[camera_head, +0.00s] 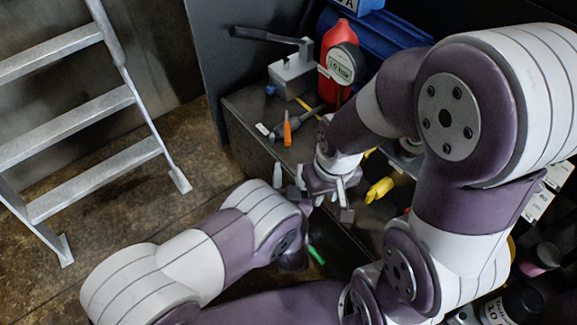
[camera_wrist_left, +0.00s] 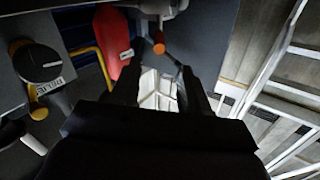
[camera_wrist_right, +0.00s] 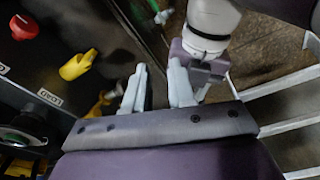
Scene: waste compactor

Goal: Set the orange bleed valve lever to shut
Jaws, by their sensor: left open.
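The orange lever (camera_head: 287,133) stands upright in the head view, near the front left of the dark bench top. An orange round end (camera_wrist_left: 158,47), seen end-on in the left wrist view, appears to be the same lever. My left gripper (camera_head: 289,173) is open and empty, a little in front of the lever and apart from it. In the left wrist view its dark fingers (camera_wrist_left: 160,78) are spread, with the orange end beyond the gap. My right gripper (camera_head: 343,204) is lower and to the right. Its pale fingers (camera_wrist_right: 159,80) are apart with nothing between them.
A grey-white block (camera_head: 290,76) with a dark handle stands behind the lever. A yellow lever (camera_head: 379,189) is right of my right gripper. A ladder (camera_head: 85,120) stands at left.

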